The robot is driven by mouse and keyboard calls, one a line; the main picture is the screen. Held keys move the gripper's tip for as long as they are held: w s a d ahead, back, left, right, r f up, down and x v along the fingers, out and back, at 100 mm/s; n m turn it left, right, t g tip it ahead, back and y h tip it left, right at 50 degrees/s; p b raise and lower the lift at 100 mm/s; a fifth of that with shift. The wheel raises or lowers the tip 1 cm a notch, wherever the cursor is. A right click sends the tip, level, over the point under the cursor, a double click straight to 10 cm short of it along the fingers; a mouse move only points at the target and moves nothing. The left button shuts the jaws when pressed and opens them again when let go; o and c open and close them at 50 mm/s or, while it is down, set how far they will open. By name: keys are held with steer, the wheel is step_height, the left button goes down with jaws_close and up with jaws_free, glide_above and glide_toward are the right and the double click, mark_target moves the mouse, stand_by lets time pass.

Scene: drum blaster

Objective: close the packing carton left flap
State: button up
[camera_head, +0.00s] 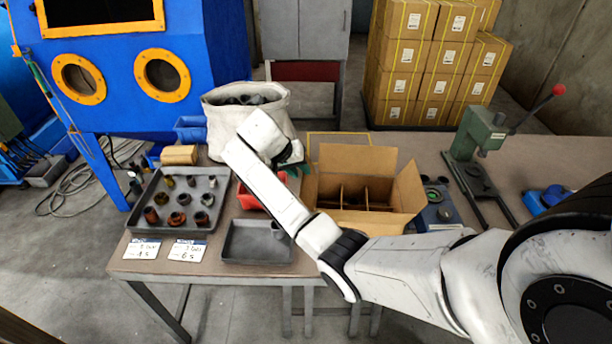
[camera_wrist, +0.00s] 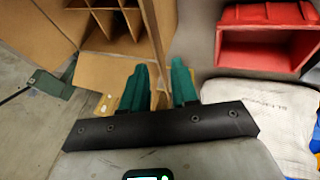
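The packing carton (camera_head: 352,222) stands open on the table, with crossed dividers inside. Its left flap (camera_head: 310,186) stands up beside the arm and is partly hidden by it. In the wrist view the left flap (camera_wrist: 158,28) appears almost edge-on, running down toward the gap between my fingers. My gripper (camera_head: 290,163) is at the carton's back left; in the wrist view its green fingers (camera_wrist: 158,88) are apart, on either side of the flap's line. I cannot tell whether they touch it. The back flap (camera_head: 356,160) and right flap (camera_head: 408,188) stand raised.
A red bin (camera_wrist: 268,42) lies close beside the flap, and a white sack (camera_head: 222,115) stands behind it. A part tray (camera_head: 182,178) and an emptier tray (camera_head: 252,243) are on the left. A green press (camera_head: 474,150) stands right of the carton.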

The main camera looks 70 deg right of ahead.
mark_target(306, 177)
steer(key=x, duration=0.5)
steer(key=shift+d+f+p, duration=0.2)
steer(key=shift+f+p, duration=0.1)
jaws_close()
stand_by(1.2)
